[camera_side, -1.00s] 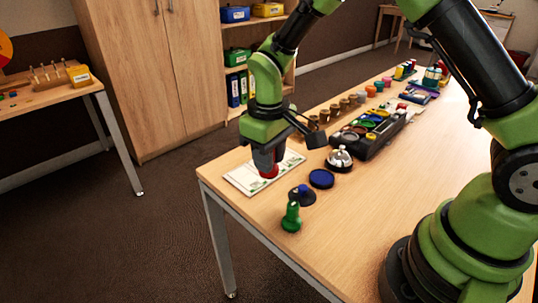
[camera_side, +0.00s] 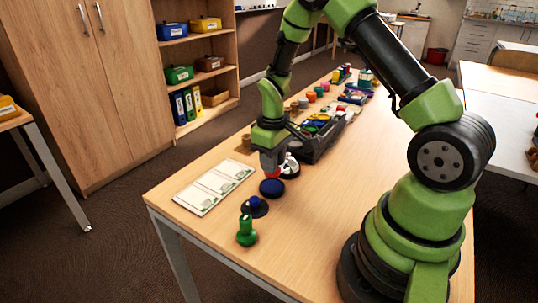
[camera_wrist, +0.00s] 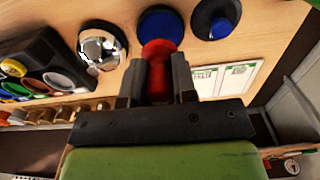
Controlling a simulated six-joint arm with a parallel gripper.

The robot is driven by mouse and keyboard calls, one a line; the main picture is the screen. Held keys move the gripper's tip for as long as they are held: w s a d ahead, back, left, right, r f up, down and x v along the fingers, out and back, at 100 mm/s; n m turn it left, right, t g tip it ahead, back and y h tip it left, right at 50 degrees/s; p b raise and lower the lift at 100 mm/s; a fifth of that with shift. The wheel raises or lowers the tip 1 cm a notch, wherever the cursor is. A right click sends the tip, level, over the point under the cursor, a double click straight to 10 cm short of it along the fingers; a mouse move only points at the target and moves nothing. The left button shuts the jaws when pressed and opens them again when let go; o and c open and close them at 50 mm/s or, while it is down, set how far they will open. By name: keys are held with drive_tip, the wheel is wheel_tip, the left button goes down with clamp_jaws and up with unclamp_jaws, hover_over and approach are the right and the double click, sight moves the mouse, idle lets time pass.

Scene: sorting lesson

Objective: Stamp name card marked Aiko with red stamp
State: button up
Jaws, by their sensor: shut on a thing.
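My gripper (camera_side: 272,167) is shut on the red stamp (camera_wrist: 158,72), which stands between the two fingers in the wrist view. In the side view the stamp is just above or on a round dark blue pad (camera_side: 271,189); I cannot tell whether they touch. The pad also shows in the wrist view (camera_wrist: 160,24). White name cards (camera_side: 214,187) with green print lie in a row at the table's left. They are partly seen in the wrist view (camera_wrist: 226,80). The names are too small to read, so I cannot tell which is Aiko.
A blue-knobbed stamp on a black disc (camera_side: 254,207) and a green stamp (camera_side: 247,232) stand near the front edge. A silver bell (camera_wrist: 100,46) is beside the pad. A dark tray of coloured pots (camera_side: 322,137) lies behind. The table's right middle is clear.

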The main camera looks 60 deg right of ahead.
drive_tip(key=shift+f, duration=1.5)
drive_tip(key=shift+f, duration=0.6)
idle(1.1)
drive_tip(key=shift+r, duration=0.1)
drive_tip(key=shift+r, duration=3.5)
